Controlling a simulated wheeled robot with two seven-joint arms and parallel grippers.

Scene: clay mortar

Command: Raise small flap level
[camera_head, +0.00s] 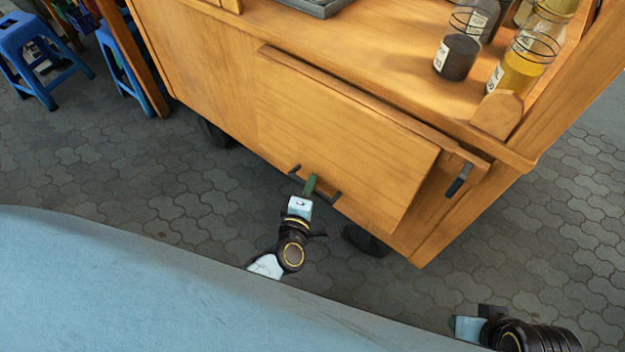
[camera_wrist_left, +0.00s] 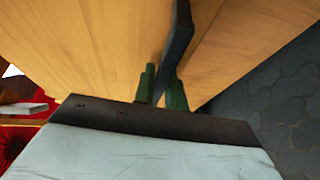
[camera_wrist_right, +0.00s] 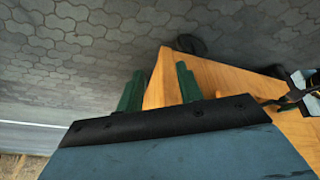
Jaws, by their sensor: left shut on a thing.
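The small flap (camera_head: 340,130) is a wooden panel on the cart's front. It hangs down steeply, with its lower edge tilted out from the cart. A dark bar handle (camera_head: 331,196) is fixed near its lower edge. My left gripper (camera_head: 310,184) is shut on this handle from below; in the left wrist view the green fingers (camera_wrist_left: 163,86) stand on either side of the dark bar (camera_wrist_left: 178,38). My right gripper (camera_head: 466,322) is low at the right, away from the flap. Its fingers (camera_wrist_right: 158,90) are apart and empty, with a wooden corner beyond them.
Jars (camera_head: 457,57) stand on the cart's top (camera_head: 345,45) at the right, and a grey tray (camera_head: 312,6) lies at the back. A dark metal fitting (camera_head: 459,180) is beside the flap. Blue stools (camera_head: 40,50) stand far left. Paving (camera_head: 150,180) in front is clear.

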